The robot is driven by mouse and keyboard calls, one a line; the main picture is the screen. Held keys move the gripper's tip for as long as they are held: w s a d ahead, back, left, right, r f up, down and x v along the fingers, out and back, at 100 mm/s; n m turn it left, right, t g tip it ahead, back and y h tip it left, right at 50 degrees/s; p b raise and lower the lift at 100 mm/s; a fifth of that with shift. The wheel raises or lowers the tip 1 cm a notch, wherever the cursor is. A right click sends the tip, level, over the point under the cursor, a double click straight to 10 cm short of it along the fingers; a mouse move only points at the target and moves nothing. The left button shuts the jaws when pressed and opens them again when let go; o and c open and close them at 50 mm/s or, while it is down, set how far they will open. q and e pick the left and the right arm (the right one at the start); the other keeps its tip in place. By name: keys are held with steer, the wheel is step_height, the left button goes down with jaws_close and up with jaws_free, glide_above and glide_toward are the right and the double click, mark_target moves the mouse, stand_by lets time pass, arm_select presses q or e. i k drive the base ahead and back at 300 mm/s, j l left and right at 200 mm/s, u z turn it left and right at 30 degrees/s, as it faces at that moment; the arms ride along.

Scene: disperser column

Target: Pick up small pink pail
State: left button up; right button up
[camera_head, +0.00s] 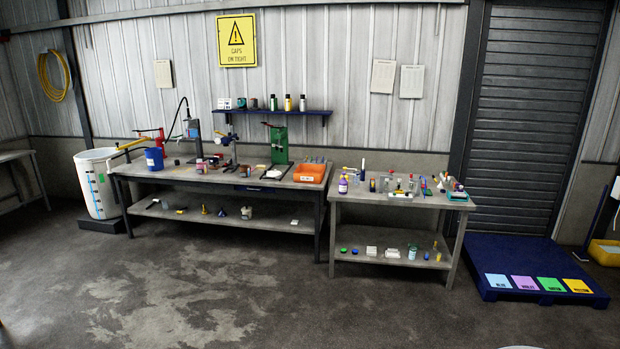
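I cannot make out a small pink pail anywhere in the head view. A blue pail (154,159) stands on the left end of the long workbench (230,187). Many small items on the benches are too small to tell apart. Neither of my grippers shows in this view.
A shorter bench (390,202) with bottles stands right of the long one. An orange bin (309,173) sits on the long bench. A white drum (101,184) is at left. A blue pallet (534,266) with coloured cards lies at right. The floor (230,295) in front is clear.

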mark_target(202, 167)
steer(key=u, duration=0.5)
steer(key=i, duration=6.7)
